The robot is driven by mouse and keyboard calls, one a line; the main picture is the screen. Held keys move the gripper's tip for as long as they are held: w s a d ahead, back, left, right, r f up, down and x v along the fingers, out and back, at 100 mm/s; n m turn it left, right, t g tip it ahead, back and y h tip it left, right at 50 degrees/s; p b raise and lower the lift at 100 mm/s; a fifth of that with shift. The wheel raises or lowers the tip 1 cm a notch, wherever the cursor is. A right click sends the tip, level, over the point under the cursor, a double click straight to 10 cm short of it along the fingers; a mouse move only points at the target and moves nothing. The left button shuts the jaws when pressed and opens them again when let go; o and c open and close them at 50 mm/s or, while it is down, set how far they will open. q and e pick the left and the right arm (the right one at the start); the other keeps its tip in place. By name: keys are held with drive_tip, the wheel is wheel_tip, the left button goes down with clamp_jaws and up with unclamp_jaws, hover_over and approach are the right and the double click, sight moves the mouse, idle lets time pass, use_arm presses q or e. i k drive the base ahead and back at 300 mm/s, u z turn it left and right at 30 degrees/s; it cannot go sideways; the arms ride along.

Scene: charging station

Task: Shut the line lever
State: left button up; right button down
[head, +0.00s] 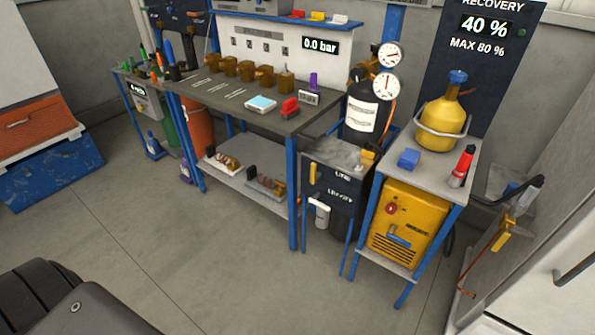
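A dark box on a blue-legged stand (335,193) in the middle right of the head view carries white lettering that seems to read "LINE". A yellow lever (312,175) stands upright on the left of its front face. Another yellow handle (501,238) sits on a thin copper-coloured pipe at the far right, beside a white cabinet. I cannot tell for certain which of these is the line lever, nor whether either is open or shut. Neither of my grippers is in the view.
A yellow recovery machine (405,226) stands on a blue-framed cart with a yellow cylinder (442,117) on top. A workbench (240,101) with tools stands left of the dark box. A white cabinet (558,270) edges the right. The floor (215,260) in front is clear.

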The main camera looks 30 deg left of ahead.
sight(314, 176)
drive_tip(key=u, duration=2.05)
drive_tip(key=i, duration=3.5)
drive_tip(key=z, duration=4.65)
